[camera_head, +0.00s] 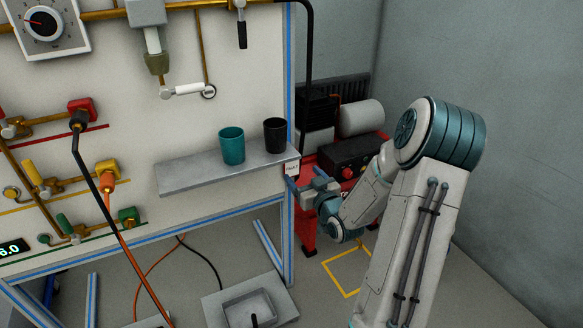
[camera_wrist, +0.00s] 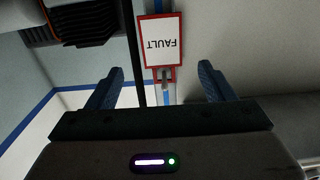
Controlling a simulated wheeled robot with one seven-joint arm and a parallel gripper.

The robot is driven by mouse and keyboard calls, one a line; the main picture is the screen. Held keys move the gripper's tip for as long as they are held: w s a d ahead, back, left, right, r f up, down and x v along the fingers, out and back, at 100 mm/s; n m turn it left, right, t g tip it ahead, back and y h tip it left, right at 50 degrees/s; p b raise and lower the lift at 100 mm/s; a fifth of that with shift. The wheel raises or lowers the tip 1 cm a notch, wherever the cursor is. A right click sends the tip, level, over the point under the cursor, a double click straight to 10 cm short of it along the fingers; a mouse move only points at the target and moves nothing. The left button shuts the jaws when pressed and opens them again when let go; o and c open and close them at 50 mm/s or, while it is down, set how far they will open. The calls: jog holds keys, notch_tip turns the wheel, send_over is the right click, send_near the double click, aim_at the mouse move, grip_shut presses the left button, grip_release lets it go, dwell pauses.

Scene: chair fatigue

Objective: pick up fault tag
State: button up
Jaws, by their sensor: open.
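The fault tag (camera_wrist: 160,42) is a white card with a red border and the word FAULT, upside down in the wrist view. It hangs at the blue-edged post of the panel, and its small red lower part lies between my fingers in that view. In the head view the tag (camera_head: 291,167) shows small at the right end of the grey shelf. In the head view my gripper (camera_head: 294,186) is just below the tag, partly hidden by my own arm.
The shelf (camera_head: 190,177) holds a teal cup (camera_head: 231,147) and a black cup (camera_head: 275,136) close to the tag. A red machine (camera_head: 350,160) stands behind my arm on the right. A grey floor tray (camera_head: 222,308) lies below the panel.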

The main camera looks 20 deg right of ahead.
aim_at(295, 165)
jog(key=w, duration=0.5)
jog(key=shift+w+a+r+b, duration=0.1)
jog(key=shift+a+r+b, duration=0.15)
jog(key=shift+r+b, duration=0.1)
jog(key=c, duration=1)
jog(key=shift+r, duration=0.15)
